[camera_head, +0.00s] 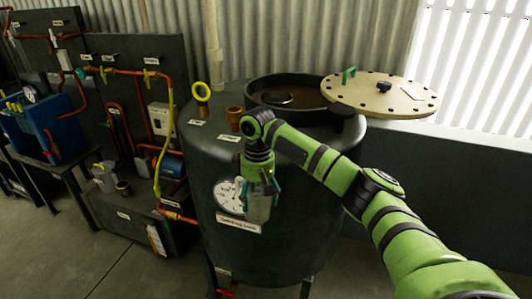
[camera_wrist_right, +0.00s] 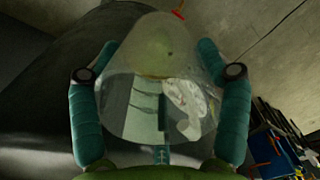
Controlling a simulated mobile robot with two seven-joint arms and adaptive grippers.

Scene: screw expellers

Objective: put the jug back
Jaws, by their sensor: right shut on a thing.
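The jug (camera_head: 259,210) is a clear, see-through vessel with a pale greenish tint. My right gripper (camera_head: 260,188) points down in front of the dark tank and is shut on the jug. In the right wrist view the jug (camera_wrist_right: 145,95) fills the middle between the two teal fingers of the right gripper (camera_wrist_right: 160,85), and white marks show on or through its wall. The jug appears in front of the tank's dial and label, clear of the floor. My left gripper is not in view.
The large dark tank (camera_head: 300,215) stands in the middle, its top opening uncovered. Its beige round lid (camera_head: 400,97) sits off to the right. At left are a pipe panel (camera_head: 150,55), a grey container (camera_head: 104,177) and a blue box (camera_head: 62,130). Floor shows at lower left.

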